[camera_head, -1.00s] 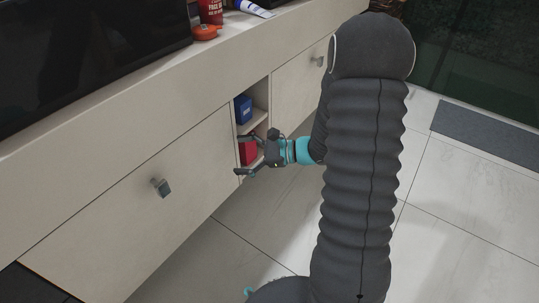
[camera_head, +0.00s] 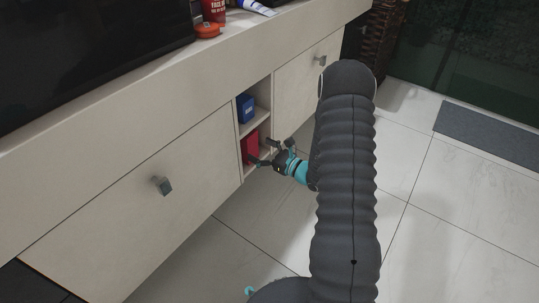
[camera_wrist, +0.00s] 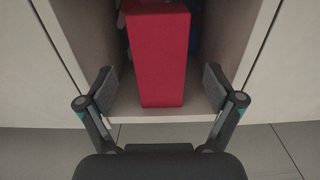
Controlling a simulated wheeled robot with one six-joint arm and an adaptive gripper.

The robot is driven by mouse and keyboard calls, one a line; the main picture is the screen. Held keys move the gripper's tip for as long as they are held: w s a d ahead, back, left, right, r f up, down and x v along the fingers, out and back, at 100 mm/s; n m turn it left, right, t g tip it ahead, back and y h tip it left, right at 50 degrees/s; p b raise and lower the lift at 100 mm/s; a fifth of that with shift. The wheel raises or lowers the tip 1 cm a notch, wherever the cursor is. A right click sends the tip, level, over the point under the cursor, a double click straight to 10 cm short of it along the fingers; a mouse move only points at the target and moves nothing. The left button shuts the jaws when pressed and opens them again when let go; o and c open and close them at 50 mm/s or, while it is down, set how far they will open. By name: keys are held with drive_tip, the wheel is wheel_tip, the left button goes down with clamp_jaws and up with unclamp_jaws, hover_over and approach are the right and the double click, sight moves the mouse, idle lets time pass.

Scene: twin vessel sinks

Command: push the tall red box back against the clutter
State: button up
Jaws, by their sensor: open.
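The tall red box (camera_head: 250,147) stands upright in the lower cubby of the cabinet. It also shows in the wrist view (camera_wrist: 158,55), where its near face is between and beyond my fingertips. Its foot is close to the cubby's front edge. My gripper (camera_head: 267,152) is open at the mouth of the cubby, with one finger on each side of the red box in the wrist view (camera_wrist: 160,90). I see a gap between each finger and the box there. The clutter behind the box is mostly hidden; dark blue bits (camera_wrist: 197,25) show beside it.
A blue box (camera_head: 245,108) sits in the upper cubby. Closed drawer fronts with square knobs (camera_head: 162,185) flank the cubbies. A red cup (camera_head: 213,10), an orange item (camera_head: 207,30) and a tube (camera_head: 254,7) lie on the counter. The tiled floor in front is clear.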

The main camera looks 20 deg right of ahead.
drive_tip(key=x, duration=0.8)
drive_tip(key=shift+w+a, duration=0.15)
drive_tip(key=shift+w, duration=0.05)
drive_tip(key=c, duration=1.2)
